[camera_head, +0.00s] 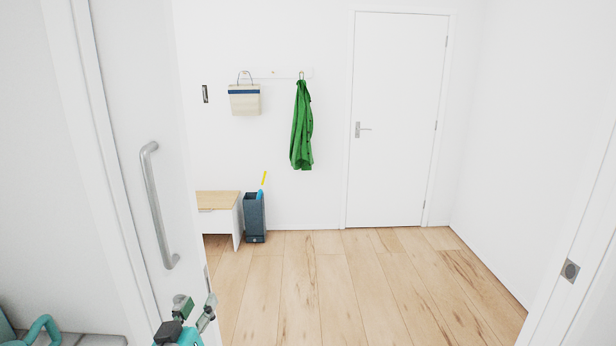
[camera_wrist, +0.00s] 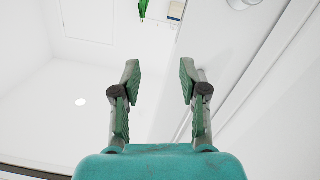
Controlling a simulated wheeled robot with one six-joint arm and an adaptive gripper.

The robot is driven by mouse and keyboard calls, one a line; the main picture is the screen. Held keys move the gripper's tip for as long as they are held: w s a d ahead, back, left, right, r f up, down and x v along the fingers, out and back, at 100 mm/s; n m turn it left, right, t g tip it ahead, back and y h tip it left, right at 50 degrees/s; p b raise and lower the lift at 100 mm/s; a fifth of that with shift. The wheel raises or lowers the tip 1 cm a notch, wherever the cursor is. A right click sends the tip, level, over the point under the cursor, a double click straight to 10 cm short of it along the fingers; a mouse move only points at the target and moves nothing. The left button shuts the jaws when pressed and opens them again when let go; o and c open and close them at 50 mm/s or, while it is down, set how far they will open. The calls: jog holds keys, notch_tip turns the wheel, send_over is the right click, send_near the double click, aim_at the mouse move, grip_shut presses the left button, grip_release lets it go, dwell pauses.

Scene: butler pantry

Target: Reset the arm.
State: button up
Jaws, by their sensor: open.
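My gripper (camera_head: 196,316) shows at the bottom left of the head view, in front of the lower part of the white door with the long handle. In the wrist view my gripper (camera_wrist: 158,75) has its two green-padded fingers spread apart, with nothing between them. The fingers point toward the top of that view. I cannot tell whether any part of my gripper touches the door.
A white door leaf (camera_head: 127,130) with a long metal handle (camera_head: 157,205) stands close on the left. A doorway jamb with a latch plate (camera_head: 570,270) is on the right. The wooden floor (camera_head: 330,285) between is clear. A bench (camera_head: 218,200) and umbrella stand (camera_head: 254,218) stand beyond.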

jog(key=s+d+f+n+g+y, duration=0.1)
jog(key=s+d+f, duration=0.1)
jog(key=d+f, duration=0.5)
jog(key=s+d+f+n+y, duration=0.1)
jog(key=s+d+f, duration=0.1)
jog(key=d+f, duration=0.55)
jog(key=s+d+f+g, duration=0.2)
jog(key=s+d+f, duration=1)
jog(key=s+d+r+m, duration=0.1)
jog(key=s+d, duration=0.3)
jog(key=s, duration=0.6)
jog(key=s+d+r+m+h, duration=0.1)
jog(key=s+d+r, duration=0.3)
jog(key=s, duration=0.6)
jog(key=s+d+r+m+h, duration=0.1)
jog(key=s+d+r+m, duration=0.1)
jog(key=s+d, duration=0.4)
jog(key=s+r, duration=0.1)
jog(key=s, duration=0.4)
jog(key=shift+m, duration=0.4)
jog(key=shift+r, duration=0.1)
